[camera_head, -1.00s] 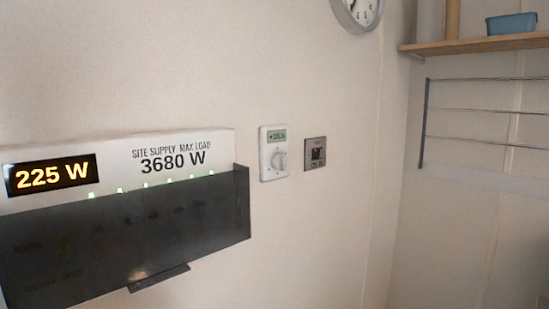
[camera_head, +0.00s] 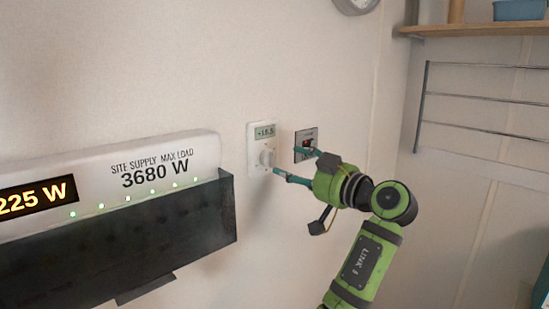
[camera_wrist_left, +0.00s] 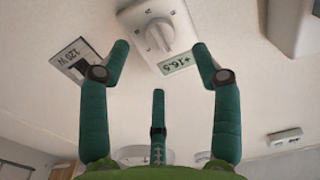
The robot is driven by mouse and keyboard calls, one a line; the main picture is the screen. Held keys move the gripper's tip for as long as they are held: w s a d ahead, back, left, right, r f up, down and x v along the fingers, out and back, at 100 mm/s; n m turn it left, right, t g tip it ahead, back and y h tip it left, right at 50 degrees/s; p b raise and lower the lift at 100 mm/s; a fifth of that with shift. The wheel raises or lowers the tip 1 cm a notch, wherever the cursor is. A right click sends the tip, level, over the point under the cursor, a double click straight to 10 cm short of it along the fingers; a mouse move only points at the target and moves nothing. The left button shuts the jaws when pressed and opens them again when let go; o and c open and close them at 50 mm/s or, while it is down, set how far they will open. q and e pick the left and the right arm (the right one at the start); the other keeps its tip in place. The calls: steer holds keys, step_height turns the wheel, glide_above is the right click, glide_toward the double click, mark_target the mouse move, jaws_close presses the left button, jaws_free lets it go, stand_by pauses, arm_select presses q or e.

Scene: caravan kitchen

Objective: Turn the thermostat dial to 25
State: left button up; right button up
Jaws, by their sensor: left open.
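The white thermostat (camera_head: 257,149) is fixed to the wall, with a small display (camera_head: 264,132) at its top and a round white dial (camera_head: 266,158) below. In the left wrist view the thermostat shows upside down, its display (camera_wrist_left: 180,64) reading about +16.5 and its dial (camera_wrist_left: 160,36) plain to see. My left gripper (camera_head: 288,162) is open just in front of the thermostat, slightly to its right. In the left wrist view its fingers (camera_wrist_left: 160,48) are spread to either side of the dial; I see no clear contact. My right gripper is not in view.
A small square panel (camera_head: 299,153), marked 120 W in the wrist view (camera_wrist_left: 75,62), sits right beside the thermostat, partly behind my fingers. A supply box (camera_head: 205,153) with a dark cover stands out at left. A rail rack (camera_head: 480,97) and shelf are at right.

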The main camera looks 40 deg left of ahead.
mark_target(273, 160)
arm_select(q)
steer(key=a+p, duration=0.1)
steer(key=a, duration=0.1)
steer(key=a+p, duration=0.1)
steer(key=a, duration=0.1)
steer(key=a+p, duration=0.1)
steer(key=a, duration=0.1)
steer(key=shift+w+a+r, duration=0.1)
steer(key=shift+w+r, duration=0.05)
steer(key=shift+w, duration=0.1)
steer(key=shift+a+p, duration=0.35)
steer(key=shift+a, duration=0.05)
steer(key=shift+w+d, duration=0.1)
steer(key=shift+c, duration=0.8)
steer(key=c, duration=1)
